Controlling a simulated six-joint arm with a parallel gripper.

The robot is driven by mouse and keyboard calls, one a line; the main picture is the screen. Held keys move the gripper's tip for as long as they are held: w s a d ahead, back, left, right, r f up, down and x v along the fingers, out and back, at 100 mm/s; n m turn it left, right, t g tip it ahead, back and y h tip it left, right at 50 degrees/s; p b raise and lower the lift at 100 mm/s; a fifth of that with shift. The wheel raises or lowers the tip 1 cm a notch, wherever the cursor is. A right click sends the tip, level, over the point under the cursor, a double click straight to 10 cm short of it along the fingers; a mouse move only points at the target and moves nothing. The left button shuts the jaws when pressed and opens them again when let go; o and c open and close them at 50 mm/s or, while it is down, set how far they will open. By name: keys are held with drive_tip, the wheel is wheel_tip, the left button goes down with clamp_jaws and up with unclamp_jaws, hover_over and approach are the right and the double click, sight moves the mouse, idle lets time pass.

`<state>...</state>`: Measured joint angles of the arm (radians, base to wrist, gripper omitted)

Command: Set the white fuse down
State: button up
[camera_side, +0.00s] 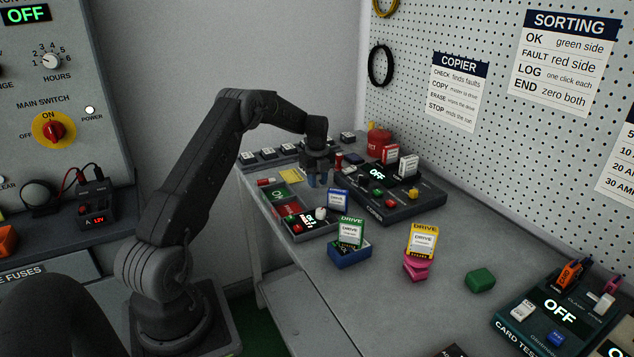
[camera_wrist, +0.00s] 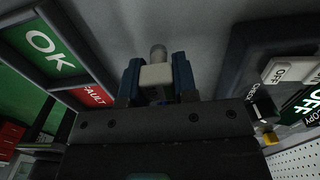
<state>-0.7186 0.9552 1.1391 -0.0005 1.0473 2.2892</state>
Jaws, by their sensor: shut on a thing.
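My gripper (camera_side: 317,181) is low over the bench in the side view, between the sorting trays and the copier. In the wrist view its blue fingers (camera_wrist: 158,80) are shut on the white fuse (camera_wrist: 157,74), a pale block with a rounded grey end pointing away from the wrist. The fuse is in the grip; the side view does not show it clearly behind the fingers. Whether it touches the bench I cannot tell.
The green OK tray (camera_wrist: 40,45) and red FAULT tray (camera_wrist: 92,96) lie left of the gripper. The black copier (camera_side: 400,205) with upright drives is to the right. A blue drive (camera_side: 338,200) stands nearby. Grey bench surface is bare under the fuse.

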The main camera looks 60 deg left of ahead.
drive_tip(key=shift+f, duration=0.4)
drive_tip(key=shift+f, duration=0.15)
drive_tip(key=o, duration=0.9)
